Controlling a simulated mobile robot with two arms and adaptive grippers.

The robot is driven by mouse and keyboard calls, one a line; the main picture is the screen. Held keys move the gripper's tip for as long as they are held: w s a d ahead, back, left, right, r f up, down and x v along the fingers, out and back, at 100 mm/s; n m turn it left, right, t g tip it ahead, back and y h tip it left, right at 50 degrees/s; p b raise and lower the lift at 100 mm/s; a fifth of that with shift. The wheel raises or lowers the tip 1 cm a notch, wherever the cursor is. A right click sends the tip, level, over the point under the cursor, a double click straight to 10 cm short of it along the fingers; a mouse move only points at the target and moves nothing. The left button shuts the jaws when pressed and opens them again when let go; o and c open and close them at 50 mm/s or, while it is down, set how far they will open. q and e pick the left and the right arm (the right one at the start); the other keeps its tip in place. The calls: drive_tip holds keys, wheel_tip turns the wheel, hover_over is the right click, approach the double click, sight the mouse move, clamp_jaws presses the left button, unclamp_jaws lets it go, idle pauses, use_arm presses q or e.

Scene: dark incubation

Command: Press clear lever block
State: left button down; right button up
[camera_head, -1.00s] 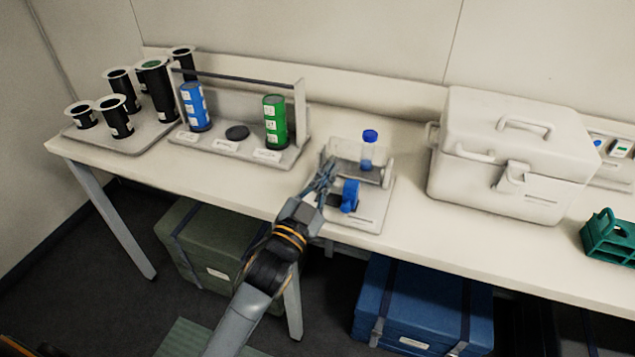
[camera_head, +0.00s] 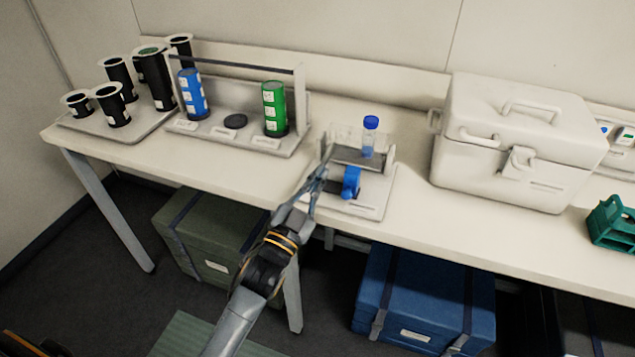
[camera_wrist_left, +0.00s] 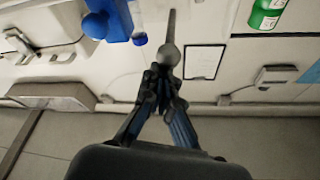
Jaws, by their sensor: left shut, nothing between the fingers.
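A small pale fixture (camera_head: 367,207) stands near the table's front edge. It carries a blue lever block (camera_head: 351,182), a blue-capped tube (camera_head: 368,140) standing upright, and a clear panel (camera_head: 345,132) at the back. My left gripper (camera_head: 322,168) is shut and empty at the fixture's left side, left of the blue block. I cannot tell whether it touches the fixture. In the left wrist view the fingers (camera_wrist_left: 160,85) are together, with a grey rod with a rounded end (camera_wrist_left: 169,52) beyond them. A blue part (camera_wrist_left: 105,20) shows at upper left. My right gripper is not in view.
A rack (camera_head: 210,140) with a blue and a green bottle stands left of the fixture, and black cups on a tray (camera_head: 75,122) farther left. A white cooler box (camera_head: 500,185) stands to the right. Bare tabletop (camera_head: 415,205) lies between fixture and cooler.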

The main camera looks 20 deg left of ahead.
use_arm(q)
wheel_tip(320, 180, down, 4)
drive_tip(key=b, duration=0.2)
drive_tip(key=t+b, duration=0.1)
drive_tip(key=b, duration=0.2)
drive_tip(key=shift+s+r+t+h, duration=0.15)
drive_tip(key=shift+t+h, duration=0.15)
drive_tip(key=shift+f+b, duration=0.5)
drive_tip(key=shift+f, duration=0.05)
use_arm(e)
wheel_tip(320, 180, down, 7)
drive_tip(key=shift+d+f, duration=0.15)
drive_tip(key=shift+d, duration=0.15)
use_arm(q)
drive_tip(key=shift+f, duration=0.1)
